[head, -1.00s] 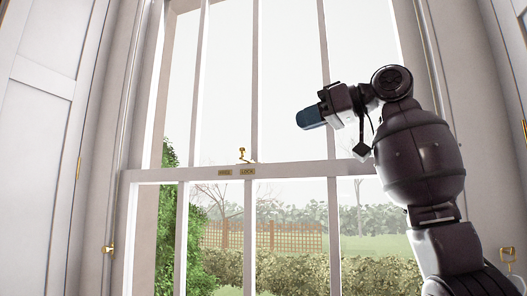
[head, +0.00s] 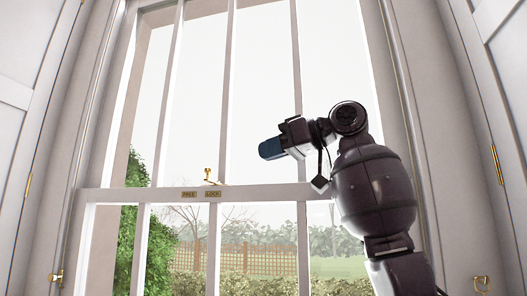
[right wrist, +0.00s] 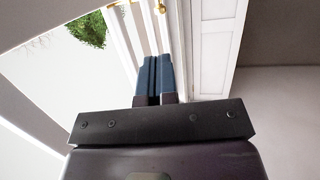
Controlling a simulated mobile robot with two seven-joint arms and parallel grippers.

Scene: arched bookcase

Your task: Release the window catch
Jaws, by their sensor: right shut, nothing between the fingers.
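The brass window catch (head: 210,177) sits on top of the white meeting rail of the sash window. Its lever points down to the right, near the plates marked FREE (head: 189,194) and LOCK (head: 212,194). My right gripper (head: 265,149) is raised to the right of the catch and a little higher, apart from it, with its blue fingers pointing left. In the right wrist view the blue fingers (right wrist: 155,75) are together with nothing between them. My left gripper is in neither view.
White panelled shutters (head: 487,110) flank the window on both sides. A brass fitting (head: 56,278) is at the lower left of the frame, and another brass fitting (head: 481,283) is at the lower right. Glazing bars (head: 224,90) divide the panes. A garden shows outside.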

